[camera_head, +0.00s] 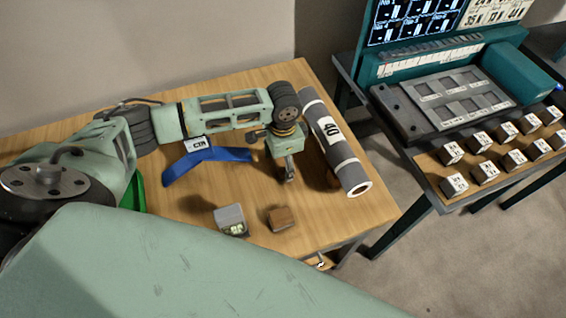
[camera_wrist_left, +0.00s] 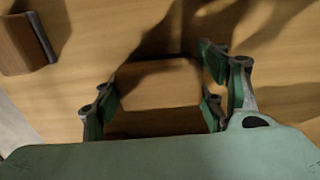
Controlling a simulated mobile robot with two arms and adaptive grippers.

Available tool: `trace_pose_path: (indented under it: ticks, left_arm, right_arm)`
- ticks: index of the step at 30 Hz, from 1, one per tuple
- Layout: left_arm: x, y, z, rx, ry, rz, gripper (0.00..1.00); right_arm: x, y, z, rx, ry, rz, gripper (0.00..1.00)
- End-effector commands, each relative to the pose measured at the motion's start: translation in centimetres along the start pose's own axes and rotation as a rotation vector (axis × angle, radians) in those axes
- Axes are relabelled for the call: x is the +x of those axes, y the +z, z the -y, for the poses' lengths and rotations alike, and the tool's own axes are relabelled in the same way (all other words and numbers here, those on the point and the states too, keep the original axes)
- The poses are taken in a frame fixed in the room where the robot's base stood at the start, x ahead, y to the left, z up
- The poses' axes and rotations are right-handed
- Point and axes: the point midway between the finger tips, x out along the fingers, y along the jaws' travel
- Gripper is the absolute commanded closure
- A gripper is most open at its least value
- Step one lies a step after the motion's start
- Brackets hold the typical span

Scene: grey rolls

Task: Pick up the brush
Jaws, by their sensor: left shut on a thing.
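My left gripper (camera_head: 287,172) is over the wooden table, just left of the grey roll. In the left wrist view its fingers (camera_wrist_left: 162,108) are apart, on either side of a tan, wooden-looking block (camera_wrist_left: 160,88) with a dark near side. The gripper is shut on this block; I cannot tell for sure that it is the brush. In the head view the gripper hides the block. A small brown block (camera_head: 282,218) lies on the table in front of the gripper. It shows at the upper left of the left wrist view (camera_wrist_left: 22,45) with a grey edge. My right gripper is not in view.
The grey roll (camera_head: 320,120) marked 40 lies at the table's right edge. A blue curved piece (camera_head: 215,157) and a grey box (camera_head: 230,217) also lie on the table (camera_head: 185,225). To the right, a stand (camera_head: 440,165) holds several small labelled cubes and a teal console (camera_head: 440,62).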

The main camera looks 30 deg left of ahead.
Motion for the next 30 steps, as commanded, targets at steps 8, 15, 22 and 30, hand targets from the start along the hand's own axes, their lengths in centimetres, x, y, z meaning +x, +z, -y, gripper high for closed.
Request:
trace_pose_path:
  ticks: [8,15,22,30]
  left_arm:
    - [-1.7,-0.1,0.1,0.0,-0.001,-0.004,0.62]
    - [-6.5,-0.2,0.1,0.001,-0.002,-0.006,0.62]
    - [-9.6,-0.1,0.0,-0.001,0.0,-0.001,0.62]
    - [-10.1,0.0,0.0,-0.001,0.001,0.0,0.62]
  right_arm:
    - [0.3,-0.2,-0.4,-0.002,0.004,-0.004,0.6]
    - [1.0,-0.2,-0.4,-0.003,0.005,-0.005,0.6]
    - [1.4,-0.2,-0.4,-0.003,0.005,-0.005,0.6]
    - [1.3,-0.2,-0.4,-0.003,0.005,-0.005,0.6]
